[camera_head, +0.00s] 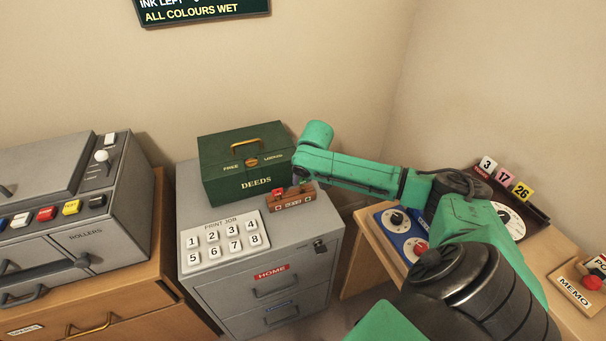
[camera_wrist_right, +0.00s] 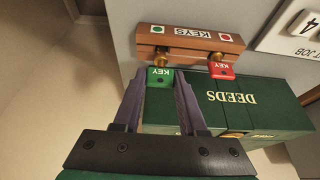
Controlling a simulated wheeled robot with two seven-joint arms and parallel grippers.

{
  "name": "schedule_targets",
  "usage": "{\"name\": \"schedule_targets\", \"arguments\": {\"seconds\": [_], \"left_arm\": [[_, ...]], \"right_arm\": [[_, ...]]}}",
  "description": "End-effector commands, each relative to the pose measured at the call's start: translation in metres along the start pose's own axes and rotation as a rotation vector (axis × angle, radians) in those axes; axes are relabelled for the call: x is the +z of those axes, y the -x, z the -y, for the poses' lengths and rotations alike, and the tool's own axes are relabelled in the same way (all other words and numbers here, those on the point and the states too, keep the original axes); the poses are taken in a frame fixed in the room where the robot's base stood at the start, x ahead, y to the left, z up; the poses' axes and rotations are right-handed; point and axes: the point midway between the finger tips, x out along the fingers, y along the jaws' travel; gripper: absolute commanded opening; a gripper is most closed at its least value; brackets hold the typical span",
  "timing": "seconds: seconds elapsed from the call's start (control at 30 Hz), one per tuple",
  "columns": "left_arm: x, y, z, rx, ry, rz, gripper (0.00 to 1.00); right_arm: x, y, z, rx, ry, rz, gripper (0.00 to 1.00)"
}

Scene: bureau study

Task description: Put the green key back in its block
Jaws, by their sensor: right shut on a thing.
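The green key (camera_wrist_right: 159,78) is between the two fingers of my right gripper (camera_wrist_right: 158,84), which is shut on it. Its brass shaft points at the green-dot end of the brown key block (camera_wrist_right: 190,38); I cannot tell how far it is in the block. The red key (camera_wrist_right: 221,71) stands at the block's red-dot end. In the head view, the block (camera_head: 291,201) sits on the grey cabinet with the red key (camera_head: 278,192) on its left, and my right gripper (camera_head: 303,179) is over its right end. My left gripper is not in view.
The green DEEDS box (camera_head: 246,165) stands right behind the block. A numbered PRINT JOB button panel (camera_head: 226,240) lies in front and left on the grey cabinet (camera_head: 260,256). A grey roller machine (camera_head: 75,205) stands at left, and a wooden desk (camera_head: 357,262) at right.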

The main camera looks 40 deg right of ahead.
Motion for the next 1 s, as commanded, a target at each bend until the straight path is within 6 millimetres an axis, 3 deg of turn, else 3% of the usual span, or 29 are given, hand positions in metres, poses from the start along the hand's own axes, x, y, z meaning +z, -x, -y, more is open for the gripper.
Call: {"name": "schedule_targets", "arguments": {"seconds": [1.0], "left_arm": [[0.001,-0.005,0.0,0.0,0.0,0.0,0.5]], "right_arm": [[0.006,-0.015,0.0,0.0,0.0,0.001,0.0]]}}
